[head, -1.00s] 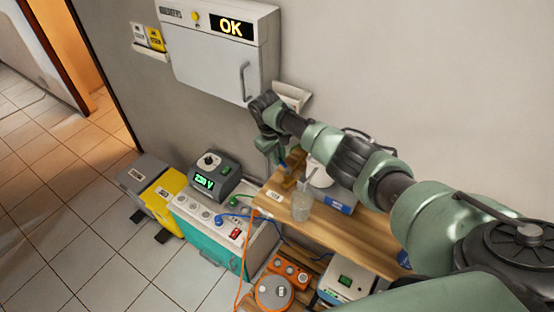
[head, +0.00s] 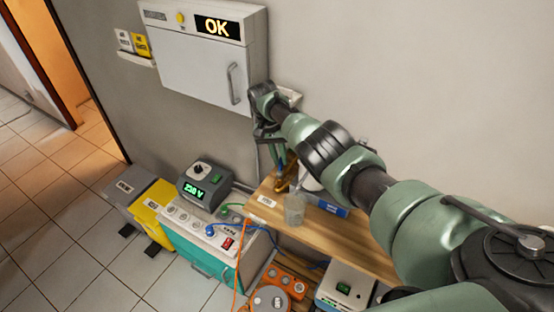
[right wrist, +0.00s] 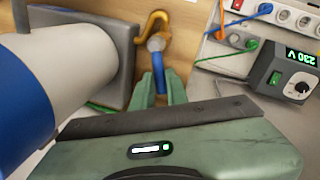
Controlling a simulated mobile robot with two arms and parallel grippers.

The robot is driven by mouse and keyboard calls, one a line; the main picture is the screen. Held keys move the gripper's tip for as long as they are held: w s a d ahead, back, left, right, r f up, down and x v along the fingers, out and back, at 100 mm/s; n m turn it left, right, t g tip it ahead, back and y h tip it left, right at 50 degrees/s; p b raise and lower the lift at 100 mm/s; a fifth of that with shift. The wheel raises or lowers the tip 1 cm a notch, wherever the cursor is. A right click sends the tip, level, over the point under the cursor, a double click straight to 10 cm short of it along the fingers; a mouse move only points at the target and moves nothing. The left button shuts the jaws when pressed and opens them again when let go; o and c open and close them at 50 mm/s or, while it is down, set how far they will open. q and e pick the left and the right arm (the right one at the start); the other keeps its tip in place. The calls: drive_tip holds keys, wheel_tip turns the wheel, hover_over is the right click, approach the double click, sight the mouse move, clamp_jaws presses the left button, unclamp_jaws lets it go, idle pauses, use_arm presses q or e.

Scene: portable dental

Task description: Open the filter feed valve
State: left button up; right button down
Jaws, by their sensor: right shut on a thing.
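The filter feed valve shows in the right wrist view as a brass bent pipe (right wrist: 152,24) with a grey hub and a blue lever (right wrist: 158,62). My right gripper (right wrist: 161,82) is shut on the blue lever, its two green fingers on either side of it. In the head view my right gripper (head: 279,155) reaches down to the brass valve (head: 291,174) at the back of the wooden shelf. The wrist partly hides the valve there. My left gripper is not in view.
A white cylinder with a blue band (right wrist: 60,75) stands close beside the gripper. A clear jar (head: 294,208) stands on the wooden shelf (head: 345,226). A wall cabinet (head: 200,70) reading OK hangs behind. A 230 V unit (head: 203,184) and cables lie left.

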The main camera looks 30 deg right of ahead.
drive_tip(key=shift+d+r+m, duration=0.1)
drive_tip(key=shift+d+m, duration=0.1)
drive_tip(key=shift+m, duration=0.4)
drive_tip(key=c, duration=1.4)
unclamp_jaws()
drive_tip(key=shift+s, duration=0.1)
wheel_tip(320, 180, up, 8)
drive_tip(key=w+a, duration=0.1)
drive_tip(key=shift+b, duration=0.45)
